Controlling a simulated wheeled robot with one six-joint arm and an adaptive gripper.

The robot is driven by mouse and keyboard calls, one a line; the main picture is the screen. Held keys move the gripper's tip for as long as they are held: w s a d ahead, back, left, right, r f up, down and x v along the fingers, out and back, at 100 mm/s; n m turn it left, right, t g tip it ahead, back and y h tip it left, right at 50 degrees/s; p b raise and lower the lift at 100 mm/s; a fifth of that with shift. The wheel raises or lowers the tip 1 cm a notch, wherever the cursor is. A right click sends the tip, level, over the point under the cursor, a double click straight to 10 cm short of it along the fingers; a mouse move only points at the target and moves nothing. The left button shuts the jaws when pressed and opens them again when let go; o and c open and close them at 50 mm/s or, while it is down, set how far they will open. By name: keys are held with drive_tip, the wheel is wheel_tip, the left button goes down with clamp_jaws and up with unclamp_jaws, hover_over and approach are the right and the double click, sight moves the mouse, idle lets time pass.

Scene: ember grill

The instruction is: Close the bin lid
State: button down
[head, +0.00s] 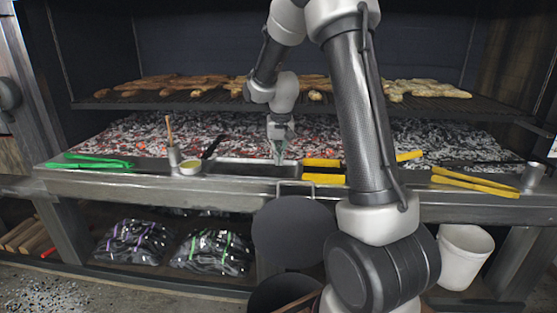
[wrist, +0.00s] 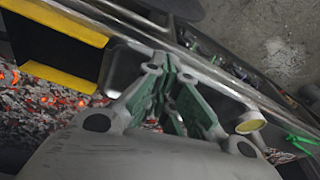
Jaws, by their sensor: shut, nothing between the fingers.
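The bin lid (head: 293,231) is a dark round disc that stands raised in front of the counter. Below it, the dark bin (head: 280,292) shows in part, low in the head view and partly hidden by the lid and my arm. In the wrist view a dark rounded edge (wrist: 178,7) at the top may be the lid. My gripper (head: 279,158) is above the counter edge, beyond and higher than the lid, pointing down and not touching the lid. Its green-padded fingers (wrist: 180,103) are shut and empty.
A metal tray (head: 235,168) lies beneath my gripper. Yellow-handled tools (head: 475,185), green tongs (head: 97,163) and a small bowl (head: 190,167) lie along the counter (head: 150,188). Glowing coals (head: 120,140) and loaded skewers are behind. A white bucket (head: 464,257) stands at right.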

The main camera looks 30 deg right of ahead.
wheel_tip(320, 180, down, 8)
drive_tip(key=w, duration=0.1)
drive_tip(key=shift+w+d+r, duration=0.15)
drive_tip(key=shift+d, duration=0.05)
idle(0.3)
